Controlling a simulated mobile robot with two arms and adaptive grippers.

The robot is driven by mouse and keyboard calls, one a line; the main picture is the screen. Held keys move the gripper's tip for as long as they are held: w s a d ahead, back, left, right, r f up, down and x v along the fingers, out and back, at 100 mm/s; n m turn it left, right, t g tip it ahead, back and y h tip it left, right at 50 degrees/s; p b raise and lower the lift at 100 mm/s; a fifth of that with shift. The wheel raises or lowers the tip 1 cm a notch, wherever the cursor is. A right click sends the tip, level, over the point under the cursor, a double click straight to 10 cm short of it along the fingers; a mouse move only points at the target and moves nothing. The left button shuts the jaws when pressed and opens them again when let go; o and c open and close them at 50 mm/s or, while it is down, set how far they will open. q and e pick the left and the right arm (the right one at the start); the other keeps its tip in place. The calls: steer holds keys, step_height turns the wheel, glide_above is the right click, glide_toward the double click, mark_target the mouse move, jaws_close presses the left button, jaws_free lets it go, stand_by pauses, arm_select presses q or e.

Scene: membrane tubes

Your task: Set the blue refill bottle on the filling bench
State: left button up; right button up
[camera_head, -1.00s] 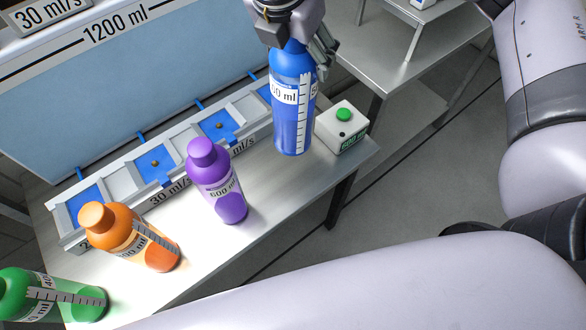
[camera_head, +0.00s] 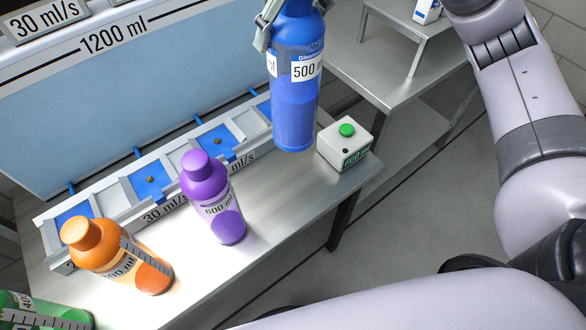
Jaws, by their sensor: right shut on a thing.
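The blue refill bottle (camera_head: 293,110), labelled 500 ml, hangs nearly upright at the top middle. My right gripper (camera_head: 291,22) is shut on its upper part, and the top of the gripper is cut off by the picture edge. The bottle's base appears over the right end of the metal bench (camera_head: 262,220), to the left of a white box with a green button; I cannot tell the exact gap beneath it. This bench has a row of blue and grey bays (camera_head: 150,180) along its back. My left gripper is not in view.
A purple bottle (camera_head: 212,200), an orange bottle (camera_head: 120,258) and a green bottle (camera_head: 40,312) stand on the bench. The button box (camera_head: 345,148) is at its right end. A second metal table (camera_head: 385,75) with a small stand is behind, across a gap.

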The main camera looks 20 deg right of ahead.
mark_target(316, 79)
step_height(316, 79, down, 19)
steer(key=shift+f+b, duration=0.2)
steer(key=shift+b, duration=0.35)
steer(key=o, duration=2)
steer(key=shift+f, duration=0.1)
steer(key=shift+c, duration=0.2)
steer(key=p+v, duration=0.1)
steer(key=v, duration=1.1)
